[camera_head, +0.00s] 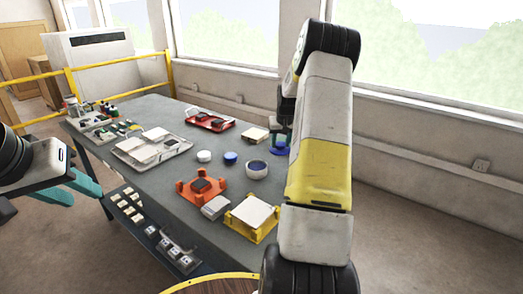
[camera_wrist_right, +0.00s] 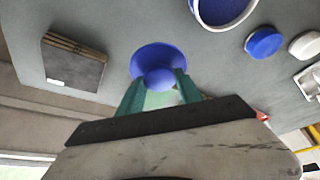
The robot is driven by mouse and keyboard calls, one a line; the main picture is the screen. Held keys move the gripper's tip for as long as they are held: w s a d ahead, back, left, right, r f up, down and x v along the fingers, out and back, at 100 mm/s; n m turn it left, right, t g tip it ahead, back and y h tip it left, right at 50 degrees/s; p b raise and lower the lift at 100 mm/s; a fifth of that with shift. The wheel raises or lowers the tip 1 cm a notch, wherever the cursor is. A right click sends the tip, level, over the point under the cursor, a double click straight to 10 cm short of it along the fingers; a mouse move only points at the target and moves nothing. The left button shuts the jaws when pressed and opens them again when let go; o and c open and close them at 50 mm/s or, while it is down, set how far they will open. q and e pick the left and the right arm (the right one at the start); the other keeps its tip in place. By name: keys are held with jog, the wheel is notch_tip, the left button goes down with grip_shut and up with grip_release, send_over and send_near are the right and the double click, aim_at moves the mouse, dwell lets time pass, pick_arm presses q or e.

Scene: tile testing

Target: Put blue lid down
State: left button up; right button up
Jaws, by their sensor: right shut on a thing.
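The blue lid (camera_wrist_right: 158,58) is in my right gripper (camera_wrist_right: 158,84), whose teal fingers are shut on its knob. In the head view the lid (camera_head: 280,150) shows low over the far right part of the table, partly hidden by my right arm. I cannot tell whether it touches the tabletop. A round white container with a blue inside (camera_head: 257,169) stands nearby, apart from the lid. It also shows at the top of the right wrist view (camera_wrist_right: 225,22). My left gripper (camera_head: 73,190) is open and empty, off the table's left side.
Close by are a small blue disc (camera_head: 231,158), a white disc (camera_head: 204,156) and a stack of tiles (camera_head: 255,134). An orange holder (camera_head: 183,192), a yellow holder (camera_head: 240,233) and a red tray (camera_head: 190,121) also stand on the grey table (camera_head: 160,185). Bare tabletop surrounds the lid.

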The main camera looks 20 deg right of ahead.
aim_at(281, 149)
jog(key=shift+f, duration=2.55)
jog(key=shift+f, duration=0.1)
jog(key=o, duration=1.3)
